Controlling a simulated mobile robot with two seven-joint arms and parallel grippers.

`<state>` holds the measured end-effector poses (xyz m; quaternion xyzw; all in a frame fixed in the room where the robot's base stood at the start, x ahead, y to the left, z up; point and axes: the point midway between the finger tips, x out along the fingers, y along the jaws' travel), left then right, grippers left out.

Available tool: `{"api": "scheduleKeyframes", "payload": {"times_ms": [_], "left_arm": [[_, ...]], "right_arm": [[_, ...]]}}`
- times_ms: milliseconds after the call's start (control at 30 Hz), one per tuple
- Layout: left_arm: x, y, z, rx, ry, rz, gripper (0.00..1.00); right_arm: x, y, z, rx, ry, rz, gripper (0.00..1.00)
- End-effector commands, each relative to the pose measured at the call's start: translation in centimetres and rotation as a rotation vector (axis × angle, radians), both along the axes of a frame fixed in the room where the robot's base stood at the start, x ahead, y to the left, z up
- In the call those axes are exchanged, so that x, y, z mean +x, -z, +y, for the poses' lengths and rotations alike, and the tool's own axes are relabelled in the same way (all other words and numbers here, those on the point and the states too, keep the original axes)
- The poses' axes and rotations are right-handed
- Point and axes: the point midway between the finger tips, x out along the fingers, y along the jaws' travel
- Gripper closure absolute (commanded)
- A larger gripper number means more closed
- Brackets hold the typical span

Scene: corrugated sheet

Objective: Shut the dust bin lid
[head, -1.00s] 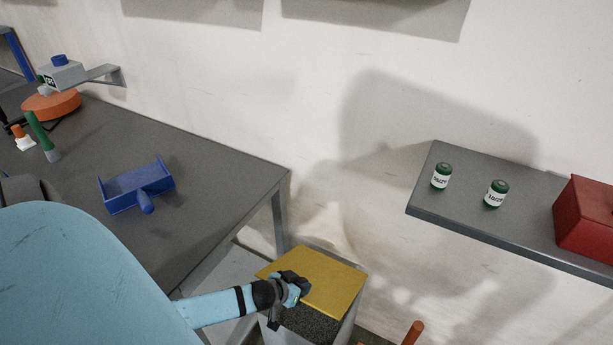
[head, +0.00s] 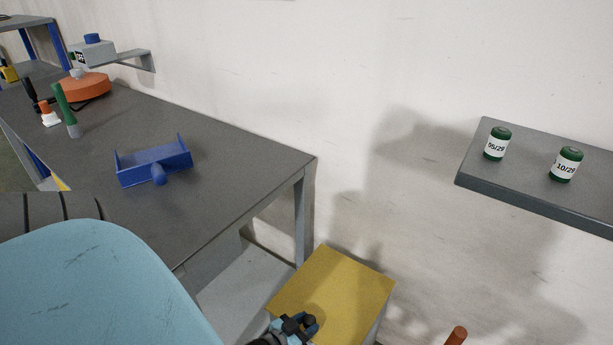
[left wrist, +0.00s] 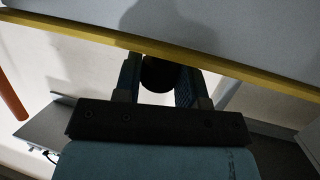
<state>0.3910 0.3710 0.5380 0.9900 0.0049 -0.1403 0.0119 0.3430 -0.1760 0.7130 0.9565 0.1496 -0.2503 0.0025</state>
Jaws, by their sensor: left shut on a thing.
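The dust bin's yellow lid (head: 335,290) shows at the bottom middle of the head view. It hides the bin's opening from this angle; I cannot tell whether it lies fully flat on the rim. A strip of the grey bin body (head: 376,330) shows under its right side. My left gripper (head: 300,324) is at the lid's near edge. In the left wrist view its fingers (left wrist: 160,82) are shut on a dark round knob (left wrist: 159,74) beside the yellow edge (left wrist: 112,37). My right gripper is not in view.
A wall shelf (head: 530,180) with two green-and-white cans (head: 497,143) is at the right. An orange-brown rod end (head: 456,335) rises right of the bin.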

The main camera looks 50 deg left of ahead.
Motion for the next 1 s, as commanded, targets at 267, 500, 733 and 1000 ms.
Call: {"api": "scheduleKeyframes", "payload": {"times_ms": [267, 500, 733, 1000], "left_arm": [[0.1, -0.1, 0.0, -0.003, -0.002, -0.001, 0.37], [-0.6, -0.3, 0.0, -0.003, -0.001, 0.0, 0.37], [-4.8, -1.6, -0.1, -0.004, -0.001, 0.003, 0.37], [-10.4, -3.2, -0.1, -0.004, -0.002, 0.002, 0.37]], "right_arm": [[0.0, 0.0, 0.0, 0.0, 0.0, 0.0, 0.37], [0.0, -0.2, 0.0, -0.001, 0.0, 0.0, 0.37], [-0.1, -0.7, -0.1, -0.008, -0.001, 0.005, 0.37], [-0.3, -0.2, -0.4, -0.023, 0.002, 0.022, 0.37]]}}
